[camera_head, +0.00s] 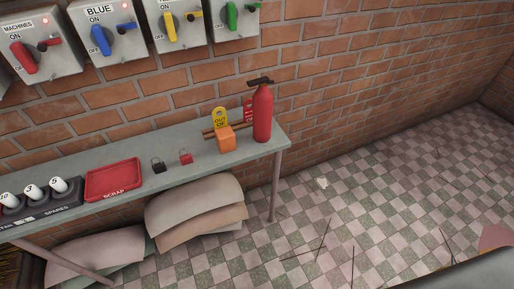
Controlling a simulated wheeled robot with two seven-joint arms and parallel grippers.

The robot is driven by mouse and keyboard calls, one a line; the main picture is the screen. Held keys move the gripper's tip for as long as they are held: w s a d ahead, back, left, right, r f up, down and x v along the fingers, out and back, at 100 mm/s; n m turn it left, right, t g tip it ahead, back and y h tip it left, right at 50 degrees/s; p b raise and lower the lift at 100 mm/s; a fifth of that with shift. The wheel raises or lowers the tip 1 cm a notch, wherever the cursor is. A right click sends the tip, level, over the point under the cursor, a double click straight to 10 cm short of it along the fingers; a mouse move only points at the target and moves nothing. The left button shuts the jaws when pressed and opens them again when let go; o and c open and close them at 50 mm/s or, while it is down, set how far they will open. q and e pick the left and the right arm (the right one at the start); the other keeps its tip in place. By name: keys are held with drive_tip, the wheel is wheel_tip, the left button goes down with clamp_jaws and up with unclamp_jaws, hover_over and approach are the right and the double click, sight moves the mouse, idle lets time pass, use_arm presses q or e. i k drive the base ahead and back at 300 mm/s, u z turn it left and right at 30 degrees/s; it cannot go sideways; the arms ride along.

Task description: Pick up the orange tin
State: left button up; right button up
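The orange tin (226,139), a small box-like thing, stands near the right end of a narrow grey shelf table (205,160) against the brick wall. A yellow tag (220,118) with dark lettering shows just behind and above it. Thin brown sticks (209,133) lie behind the tin, partly hidden by it. Neither of my grippers is in view.
A red fire extinguisher (262,114) stands just right of the tin. Left of it are red (186,157) and black (158,166) padlocks and a red scrap tray (113,180). Switch boxes (108,28) hang above. Sacks (196,210) lie below.

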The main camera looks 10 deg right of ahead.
sight(226, 137)
drive_tip(key=z, duration=0.8)
drive_tip(key=k, duration=1.1)
drive_tip(key=z, duration=1.3)
drive_tip(key=i, duration=1.55)
drive_tip(key=u, duration=1.05)
drive_tip(key=i, duration=0.75)
drive_tip(key=u, duration=0.8)
